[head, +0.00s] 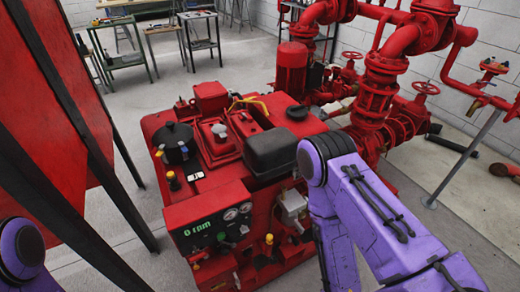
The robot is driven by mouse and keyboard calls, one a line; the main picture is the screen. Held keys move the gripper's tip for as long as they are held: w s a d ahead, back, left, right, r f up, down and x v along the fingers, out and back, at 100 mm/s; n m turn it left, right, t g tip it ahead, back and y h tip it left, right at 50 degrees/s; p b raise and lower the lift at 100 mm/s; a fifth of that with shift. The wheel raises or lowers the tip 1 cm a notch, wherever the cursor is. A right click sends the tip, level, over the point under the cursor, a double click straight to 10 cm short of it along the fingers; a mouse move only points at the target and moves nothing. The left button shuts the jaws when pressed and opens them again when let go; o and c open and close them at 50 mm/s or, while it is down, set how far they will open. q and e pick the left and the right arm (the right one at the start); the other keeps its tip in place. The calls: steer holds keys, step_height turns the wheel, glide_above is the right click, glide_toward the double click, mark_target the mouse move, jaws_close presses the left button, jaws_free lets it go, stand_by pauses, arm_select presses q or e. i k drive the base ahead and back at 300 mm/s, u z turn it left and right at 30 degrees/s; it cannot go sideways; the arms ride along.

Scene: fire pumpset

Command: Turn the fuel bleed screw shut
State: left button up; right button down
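The red pumpset engine (215,160) stands in the middle of the head view. I cannot pick out the fuel bleed screw for certain; several small yellow fittings show, among them a yellow-and-black cap (172,180) on the left of the engine and a yellow knob (268,240) on its front. My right arm, purple, comes in from the lower right, bends beside the engine's right side and goes down out of the picture. Its gripper does not show. Only a rounded purple part of my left arm shows at the lower left corner; its gripper does not show.
A front panel with a green "0 rpm" display (198,229) and gauges faces me. Red pipes and valves (375,90) stand at the right. A large red panel on black legs (62,75) blocks the left. Workbenches (120,58) are at the back, with clear floor before them.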

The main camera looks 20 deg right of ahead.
mark_target(301, 216)
steer(key=z, duration=0.3)
steer(key=k, duration=0.5)
steer(key=z, duration=1.25)
